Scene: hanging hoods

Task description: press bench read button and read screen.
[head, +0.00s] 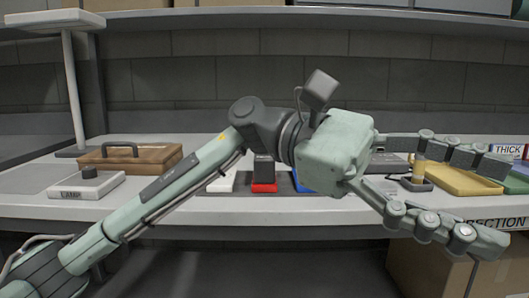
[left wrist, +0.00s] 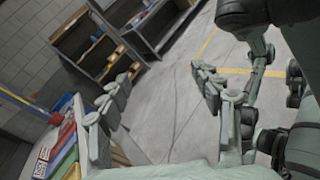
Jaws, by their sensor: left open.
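My left gripper (head: 457,192) is open and empty, reaching right across the front of the bench (head: 290,210). Its fingers are spread around empty space in the left wrist view (left wrist: 162,100). A small dark device with a pale yellow upright piece (head: 418,172) stands behind the fingers. A dark flat panel (head: 388,163) lies partly hidden behind the gripper. I cannot tell which part is the read button or the screen. A dark block on a red base (head: 264,172) stands behind my arm. My right gripper is not in view.
A white box marked LAMP with a dark knob (head: 88,184), a wooden case (head: 130,157) and a lamp stand (head: 74,90) are at left. A cardboard box (head: 420,268) sits below. The left wrist view shows shelving (left wrist: 110,45) and open floor.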

